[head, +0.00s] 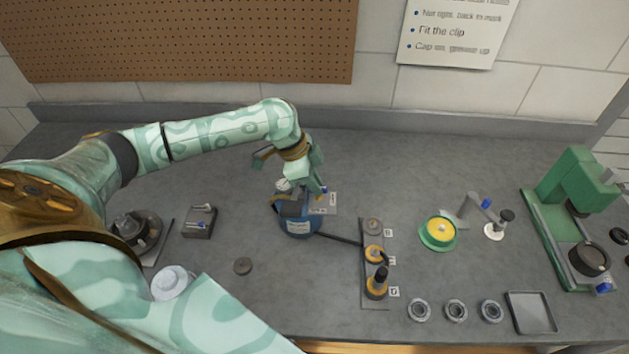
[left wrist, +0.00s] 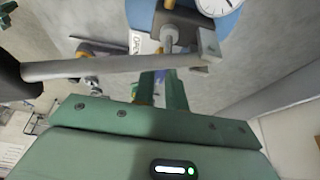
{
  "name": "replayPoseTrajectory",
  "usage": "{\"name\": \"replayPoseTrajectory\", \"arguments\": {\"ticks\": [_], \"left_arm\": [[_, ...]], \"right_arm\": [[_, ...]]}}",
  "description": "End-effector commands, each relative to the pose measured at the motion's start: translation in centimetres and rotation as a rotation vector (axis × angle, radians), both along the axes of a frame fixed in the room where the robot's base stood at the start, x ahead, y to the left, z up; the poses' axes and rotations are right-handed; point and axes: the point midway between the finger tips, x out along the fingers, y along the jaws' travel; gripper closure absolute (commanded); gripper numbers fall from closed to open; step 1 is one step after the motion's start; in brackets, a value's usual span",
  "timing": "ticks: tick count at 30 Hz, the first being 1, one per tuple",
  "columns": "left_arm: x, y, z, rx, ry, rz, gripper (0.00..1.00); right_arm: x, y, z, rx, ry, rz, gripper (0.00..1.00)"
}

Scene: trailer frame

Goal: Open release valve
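A blue pump unit (head: 298,226) with a dark top stands mid-bench. Its round white gauge (head: 283,185) also shows at the top of the left wrist view (left wrist: 218,4). A small white label (head: 327,204) lies beside the unit, with a blue part (head: 323,190) near it. My left gripper (head: 318,188) points down at the unit's back right side, close to the blue part. In the left wrist view its green fingers (left wrist: 162,92) are near each other, with a bluish bit in the narrow gap. Whether they touch it is unclear. My right gripper is out of view.
A black hose (head: 338,239) runs from the unit to a grey panel (head: 374,299) with several fittings. A green-yellow dish (head: 438,233), several rings (head: 455,310), a tray (head: 531,313) and a green machine (head: 565,210) stand to the right. Bare bench lies behind them.

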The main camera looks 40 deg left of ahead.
Motion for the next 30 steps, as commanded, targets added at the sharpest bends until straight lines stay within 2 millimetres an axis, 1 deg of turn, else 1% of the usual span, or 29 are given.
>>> {"name": "replayPoseTrajectory", "arguments": {"ticks": [8,14,20,24,30], "left_arm": [[0.0,0.0,0.1,0.0,0.0,-0.008,1.0],[0.1,0.1,0.2,0.001,0.001,-0.066,1.0],[0.2,0.1,0.4,-0.001,0.002,-0.197,1.0],[0.4,0.1,0.4,-0.002,0.001,-0.322,1.0],[0.6,0.1,0.3,-0.003,0.0,-0.514,1.0]], "right_arm": [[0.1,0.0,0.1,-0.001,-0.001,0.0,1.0],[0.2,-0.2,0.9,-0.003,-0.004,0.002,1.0],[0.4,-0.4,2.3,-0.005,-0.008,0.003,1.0],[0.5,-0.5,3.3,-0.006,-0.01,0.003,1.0],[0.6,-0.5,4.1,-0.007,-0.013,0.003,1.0]]}}
